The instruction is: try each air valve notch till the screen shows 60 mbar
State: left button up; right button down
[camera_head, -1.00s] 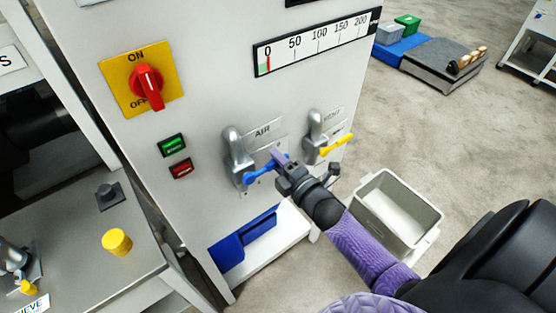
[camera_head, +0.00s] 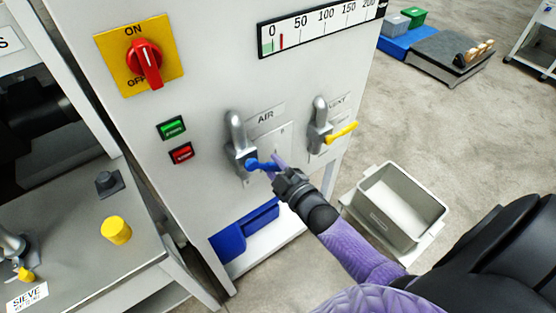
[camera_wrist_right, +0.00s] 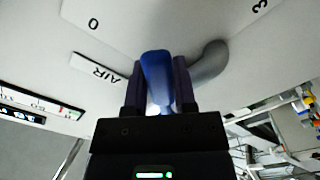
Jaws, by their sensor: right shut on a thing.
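The air valve (camera_head: 238,133) is a grey pipe fitting with a blue handle (camera_head: 259,165) on the white panel, beside the AIR label. The handle points right and slightly down. My right gripper (camera_head: 277,167) is shut on the blue handle's outer end. In the right wrist view the blue handle (camera_wrist_right: 157,78) sits between the two dark fingers (camera_wrist_right: 158,88). The screen (camera_head: 318,27) at the panel's top has a scale from 0 to 200. Its red mark stands between 0 and 50, nearer 0. My left gripper is not in view.
The vent valve (camera_head: 319,125) with a yellow handle (camera_head: 341,133) is close on the right. A red switch (camera_head: 145,63) and green (camera_head: 172,128) and red (camera_head: 181,153) buttons are on the left. A grey bin (camera_head: 400,205) stands on the floor at right.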

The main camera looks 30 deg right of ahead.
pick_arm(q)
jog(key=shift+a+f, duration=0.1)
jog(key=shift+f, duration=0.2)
pick_arm(e)
jog(key=a+f+m, duration=0.2)
jog(key=a+m, duration=0.3)
jog(key=m, duration=0.4)
jog(key=shift+s+a+f+m, duration=0.25)
jog(key=shift+a+f+m, duration=0.05)
jog(key=shift+f, duration=0.05)
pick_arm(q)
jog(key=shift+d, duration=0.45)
pick_arm(e)
jog(key=shift+a, duration=0.1)
jog(key=shift+c, duration=2.1)
grip_release()
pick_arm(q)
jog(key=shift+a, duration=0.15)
